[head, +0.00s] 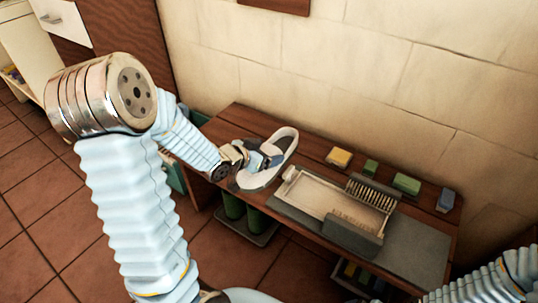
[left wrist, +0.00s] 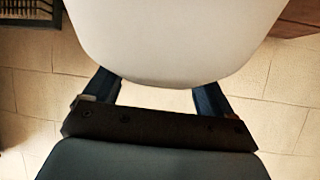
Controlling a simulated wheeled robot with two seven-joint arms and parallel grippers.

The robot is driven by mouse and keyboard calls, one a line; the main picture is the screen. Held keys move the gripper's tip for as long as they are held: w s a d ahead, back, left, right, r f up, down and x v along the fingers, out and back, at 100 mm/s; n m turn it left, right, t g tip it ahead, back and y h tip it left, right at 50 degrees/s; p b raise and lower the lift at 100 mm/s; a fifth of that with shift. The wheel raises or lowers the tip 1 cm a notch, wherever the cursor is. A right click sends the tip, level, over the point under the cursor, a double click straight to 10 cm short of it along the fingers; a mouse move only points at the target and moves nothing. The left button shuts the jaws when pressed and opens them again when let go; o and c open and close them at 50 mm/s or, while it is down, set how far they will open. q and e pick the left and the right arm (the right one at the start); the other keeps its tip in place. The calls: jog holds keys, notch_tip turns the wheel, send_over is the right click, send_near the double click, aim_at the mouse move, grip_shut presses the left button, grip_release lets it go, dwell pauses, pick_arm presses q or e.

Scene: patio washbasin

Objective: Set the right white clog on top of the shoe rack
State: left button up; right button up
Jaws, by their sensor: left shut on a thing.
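A white clog (head: 288,144) with a grey inside shows over the back left of a long wooden bench-like stand (head: 240,118). My left gripper (head: 268,161) is shut on the clog. In the left wrist view, a large smooth white part of the clog (left wrist: 175,35) fills the top, between and beyond the dark fingers of the left gripper (left wrist: 157,94). I cannot tell whether the clog touches the wood. I cannot tell for sure whether this stand is the shoe rack. My right arm shows at the bottom right; its gripper is out of view.
A beige basin (head: 325,197) with a ribbed rack (head: 370,191) stands right of the clog. A yellow block (head: 339,157), green blocks (head: 407,183) and a blue-grey block (head: 446,200) line the back. Green boots (head: 257,219) stand below. A tiled wall rises behind.

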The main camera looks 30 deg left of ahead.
pick_arm(q)
jog(key=w+f, duration=0.1)
jog(key=f, duration=0.1)
jog(key=w+a+f, duration=0.1)
jog(key=w, duration=0.1)
jog(key=w+a+f, duration=0.1)
jog(key=f, duration=0.1)
jog(key=shift+w+f, duration=0.3)
jog(key=shift+w+a+f+b, duration=0.1)
jog(key=shift+w+f+b, duration=0.05)
jog(key=shift+f, duration=0.75)
jog(key=shift+w+a+f+b, duration=0.1)
jog(key=shift+f+b, duration=0.05)
jog(key=shift+f, duration=0.75)
jog(key=shift+f, duration=0.2)
jog(key=o, duration=1.4)
jog(key=shift+c, duration=0.2)
jog(key=shift+r, duration=0.1)
